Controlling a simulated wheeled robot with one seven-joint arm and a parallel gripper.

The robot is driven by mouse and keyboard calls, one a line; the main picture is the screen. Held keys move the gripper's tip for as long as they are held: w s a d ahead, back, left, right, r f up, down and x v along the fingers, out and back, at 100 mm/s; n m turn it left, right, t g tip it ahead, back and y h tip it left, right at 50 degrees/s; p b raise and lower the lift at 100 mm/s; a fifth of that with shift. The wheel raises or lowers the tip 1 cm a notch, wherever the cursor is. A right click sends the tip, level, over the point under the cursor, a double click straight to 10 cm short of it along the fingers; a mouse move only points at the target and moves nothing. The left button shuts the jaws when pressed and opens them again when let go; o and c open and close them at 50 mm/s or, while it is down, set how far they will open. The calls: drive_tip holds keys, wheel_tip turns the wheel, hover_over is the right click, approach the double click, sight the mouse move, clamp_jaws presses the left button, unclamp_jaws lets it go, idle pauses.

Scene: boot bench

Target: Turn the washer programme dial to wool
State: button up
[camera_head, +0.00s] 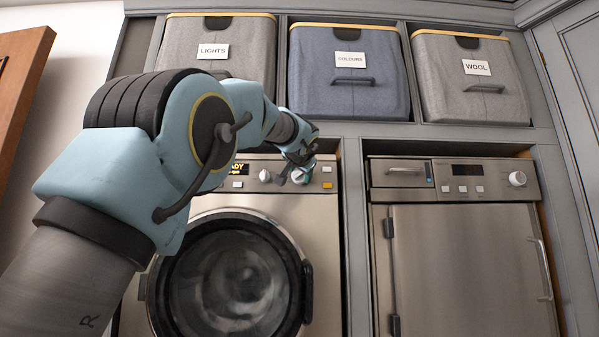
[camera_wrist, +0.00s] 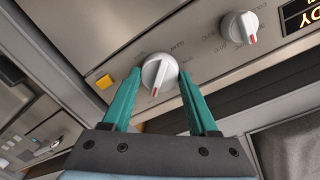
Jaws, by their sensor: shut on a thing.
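The washer (camera_head: 323,240) has a round glass door and stands at lower left in the head view. Its programme dial (camera_wrist: 159,70) is a white knob with a red pointer mark, ringed by small printed labels too blurred to read. My gripper (camera_wrist: 160,77) has its two teal fingers on either side of the dial and is shut on it. The pointer faces down toward my palm in the wrist view. In the head view my gripper (camera_head: 299,172) is at the right part of the washer panel and partly covers the dial (camera_head: 301,178).
A second white knob (camera_wrist: 238,28) and a lit display (camera_wrist: 302,18) are beside the dial. A yellow button (camera_wrist: 104,81) is on its other side. Another machine (camera_head: 470,265) stands to the right. Bins marked LIGHTS (camera_head: 250,75), COLOURS (camera_head: 320,100) and WOOL (camera_head: 450,100) sit above.

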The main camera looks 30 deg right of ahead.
drive_tip(key=m+p, duration=0.1)
drive_tip(key=m, duration=0.5)
drive_tip(key=m+y+p, duration=0.1)
drive_tip(key=m, duration=0.5)
drive_tip(key=shift+s+d+m+t+p, duration=0.1)
drive_tip(key=shift+d+m+t+p, duration=0.1)
drive_tip(key=shift+m+t+p, duration=0.15)
drive_tip(key=shift+m, duration=0.25)
drive_tip(key=o, duration=1.4)
drive_tip(key=shift+c, duration=0.2)
